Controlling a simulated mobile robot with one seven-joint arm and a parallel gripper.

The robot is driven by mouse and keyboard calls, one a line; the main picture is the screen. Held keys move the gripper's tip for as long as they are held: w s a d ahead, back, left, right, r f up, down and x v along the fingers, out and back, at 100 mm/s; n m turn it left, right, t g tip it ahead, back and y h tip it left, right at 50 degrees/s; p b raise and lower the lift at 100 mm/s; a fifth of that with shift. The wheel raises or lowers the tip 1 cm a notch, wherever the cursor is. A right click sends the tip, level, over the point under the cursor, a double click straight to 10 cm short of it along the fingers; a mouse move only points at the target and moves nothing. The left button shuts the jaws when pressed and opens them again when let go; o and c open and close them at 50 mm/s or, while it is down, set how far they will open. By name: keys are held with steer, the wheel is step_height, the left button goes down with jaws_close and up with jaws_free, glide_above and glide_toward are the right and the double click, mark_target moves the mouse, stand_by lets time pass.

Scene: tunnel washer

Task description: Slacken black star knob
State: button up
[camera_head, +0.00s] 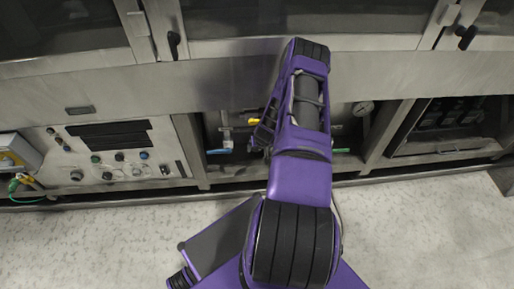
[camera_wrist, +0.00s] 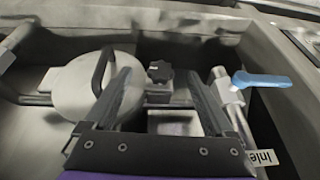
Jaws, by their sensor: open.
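The black star knob (camera_wrist: 160,71) shows in the wrist view, small and lobed, on top of a block in the pipework. My gripper (camera_wrist: 162,88) is open, with one finger on each side of the knob in the picture. The fingers look apart from the knob, and nothing is held. How far the knob lies beyond the fingertips I cannot tell. In the head view my gripper (camera_head: 262,135) reaches into the open bay under the machine, mostly hidden by my own arm, and I cannot make out the knob there.
A round lid with a black handle (camera_wrist: 88,88) lies left of the knob, close to the left finger. A blue lever (camera_wrist: 262,79) on a pipe is at the right. A control panel (camera_head: 122,155) is left of the bay, and a gauge (camera_head: 363,108) is at its right.

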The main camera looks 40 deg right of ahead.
steer(key=shift+w+d+f+b, duration=0.2)
steer(key=shift+w+d+f, duration=0.1)
steer(key=shift+w+f, duration=0.45)
steer(key=shift+w+d+f+b, duration=0.25)
steer(key=shift+w+f, duration=0.35)
steer(key=shift+f, duration=0.2)
steer(key=shift+w+d+f+b, duration=0.2)
steer(key=shift+w+d+f, duration=0.1)
steer(key=shift+w+f, duration=0.45)
steer(key=shift+c, duration=0.2)
steer(key=c, duration=1.3)
